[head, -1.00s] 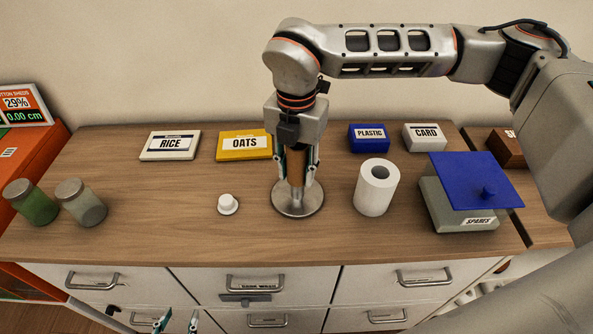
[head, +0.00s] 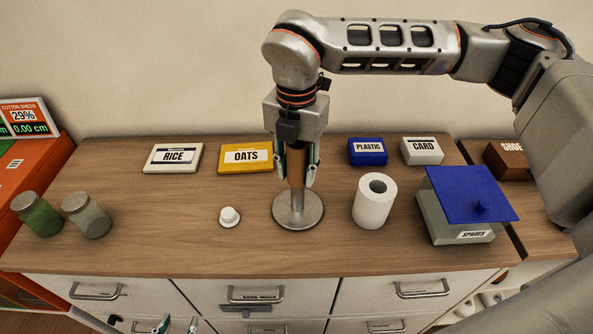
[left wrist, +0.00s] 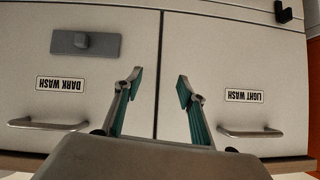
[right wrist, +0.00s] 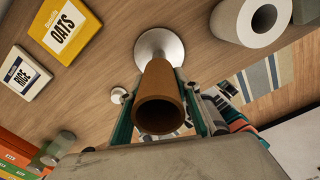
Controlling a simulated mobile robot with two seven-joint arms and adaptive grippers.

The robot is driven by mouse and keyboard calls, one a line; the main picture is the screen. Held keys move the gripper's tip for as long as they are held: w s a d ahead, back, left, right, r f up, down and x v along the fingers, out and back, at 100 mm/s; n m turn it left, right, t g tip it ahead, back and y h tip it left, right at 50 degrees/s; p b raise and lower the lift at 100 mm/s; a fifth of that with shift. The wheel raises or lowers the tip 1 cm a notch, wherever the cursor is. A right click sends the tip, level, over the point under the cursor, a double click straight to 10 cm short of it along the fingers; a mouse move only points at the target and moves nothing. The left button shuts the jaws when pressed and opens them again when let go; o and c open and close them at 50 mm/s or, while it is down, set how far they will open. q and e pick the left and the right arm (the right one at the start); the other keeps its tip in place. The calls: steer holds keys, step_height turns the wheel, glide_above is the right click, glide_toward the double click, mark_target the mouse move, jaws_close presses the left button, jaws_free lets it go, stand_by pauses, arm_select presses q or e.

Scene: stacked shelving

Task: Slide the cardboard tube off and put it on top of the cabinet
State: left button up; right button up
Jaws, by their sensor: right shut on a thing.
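The brown cardboard tube (right wrist: 160,84) is upright between the fingers of my right gripper (head: 297,180), which is shut on it. It stands over a round metal base (head: 298,212), and a pale stem shows just below the tube. Its near end shows an open, dark hole in the right wrist view; whether the post is still inside is hidden. A small white cap (head: 229,216) lies on the wooden cabinet top (head: 150,235), left of the base. My left gripper (left wrist: 158,88) is open and empty in front of the drawers.
A white paper roll (head: 374,203) stands right of the base, near a grey box with a blue lid (head: 465,196). Rice (head: 173,157) and oats (head: 246,157) boxes lie behind. Two jars (head: 86,215) stand at left. The front-left wood between jars and cap is clear.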

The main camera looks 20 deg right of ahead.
mark_target(296, 151)
steer(key=shift+r+p, duration=0.65)
steer(key=shift+r, duration=1.15)
steer(key=shift+r+p, duration=0.3)
steer(key=shift+r, duration=0.5)
steer(key=shift+a, duration=0.1)
